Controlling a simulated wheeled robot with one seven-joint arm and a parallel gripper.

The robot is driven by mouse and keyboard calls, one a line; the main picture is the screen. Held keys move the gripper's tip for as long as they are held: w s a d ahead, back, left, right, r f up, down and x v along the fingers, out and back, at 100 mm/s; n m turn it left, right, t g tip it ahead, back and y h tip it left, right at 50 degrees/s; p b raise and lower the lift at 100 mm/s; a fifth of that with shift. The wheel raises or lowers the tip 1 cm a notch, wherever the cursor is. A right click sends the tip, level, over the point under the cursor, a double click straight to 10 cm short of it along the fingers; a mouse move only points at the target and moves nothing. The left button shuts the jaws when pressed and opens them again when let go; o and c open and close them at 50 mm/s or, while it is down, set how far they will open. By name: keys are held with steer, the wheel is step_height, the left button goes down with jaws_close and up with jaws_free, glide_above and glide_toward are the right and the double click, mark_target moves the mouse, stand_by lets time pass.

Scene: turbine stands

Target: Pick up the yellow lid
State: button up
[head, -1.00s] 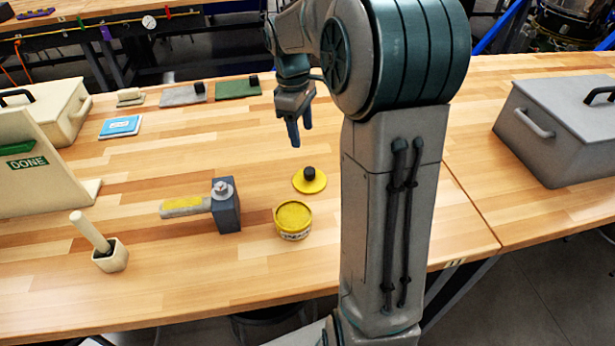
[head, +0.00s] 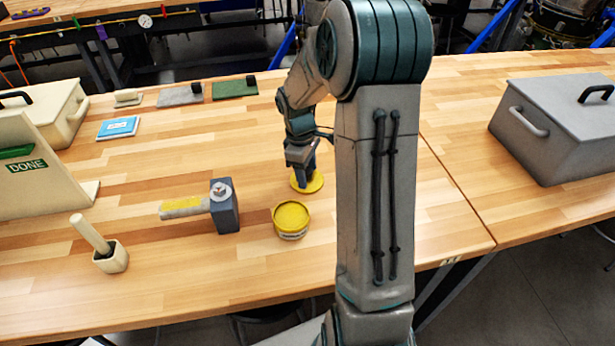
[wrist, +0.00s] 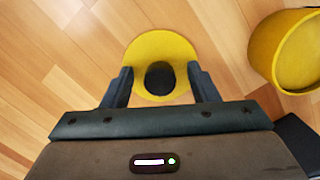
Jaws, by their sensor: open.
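The yellow lid (head: 314,184) is a flat disc lying on the wooden table, just behind the yellow tub. In the wrist view the lid (wrist: 146,53) shows with its black knob (wrist: 159,77) upright in the middle. My gripper (head: 302,172) is lowered over the lid. In the wrist view the two fingers of my gripper (wrist: 159,82) stand open on either side of the knob, with gaps between the knob and each finger. The knob is hidden behind my fingers in the head view.
The open yellow tub (head: 291,220) stands close in front of the lid. A mallet (head: 222,205) lies to the left, and a mortar with pestle (head: 110,258) is further left. A grey box (head: 560,130) stands at the right. The table behind the lid is clear.

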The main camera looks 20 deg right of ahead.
mark_target(310, 172)
steer(key=shift+f, duration=0.15)
jaws_close()
steer(key=shift+r, duration=0.2)
steer(key=shift+r, duration=0.2)
steer(key=r, duration=0.2)
steer(key=r+b, duration=0.1)
steer(key=shift+s+r, duration=0.35)
steer(key=shift+r, duration=0.05)
steer(key=s+d+r+b, duration=0.1)
steer(key=s+r, duration=0.5)
steer(key=s, duration=0.5)
steer(key=shift+r, duration=0.25)
